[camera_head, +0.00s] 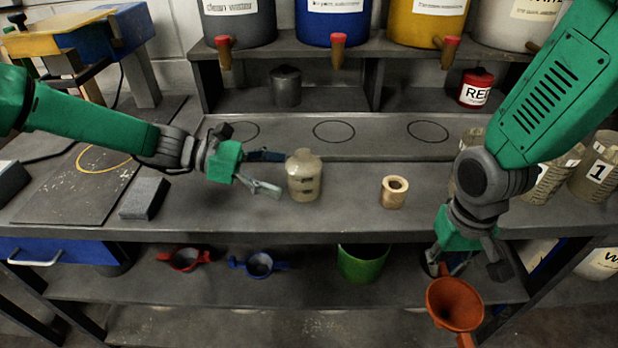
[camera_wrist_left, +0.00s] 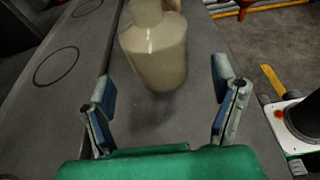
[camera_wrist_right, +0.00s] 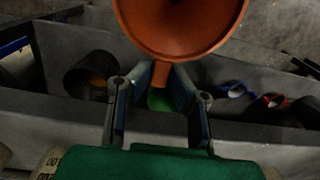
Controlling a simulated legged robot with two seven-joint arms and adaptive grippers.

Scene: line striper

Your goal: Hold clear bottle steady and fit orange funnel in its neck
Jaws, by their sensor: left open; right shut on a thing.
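The clear bottle (camera_head: 304,176) stands upright on the bench, filled with something pale. My left gripper (camera_head: 268,172) is open just left of it, its fingers pointing at the bottle. In the left wrist view the bottle (camera_wrist_left: 155,50) is ahead of the open fingers (camera_wrist_left: 163,100), not gripped. My right gripper (camera_head: 455,268) is shut on the orange funnel (camera_head: 455,303) and holds it low, in front of the bench's front edge at the right. In the right wrist view the funnel's wide mouth (camera_wrist_right: 180,25) shows beyond the fingertips (camera_wrist_right: 163,75).
A tan hollow cylinder (camera_head: 394,192) stands on the bench right of the bottle. A grey block (camera_head: 144,198) lies at the left. The lower shelf holds a red funnel (camera_head: 185,260), a blue funnel (camera_head: 259,265) and a green container (camera_head: 362,263). Numbered beakers (camera_head: 597,172) stand at the right.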

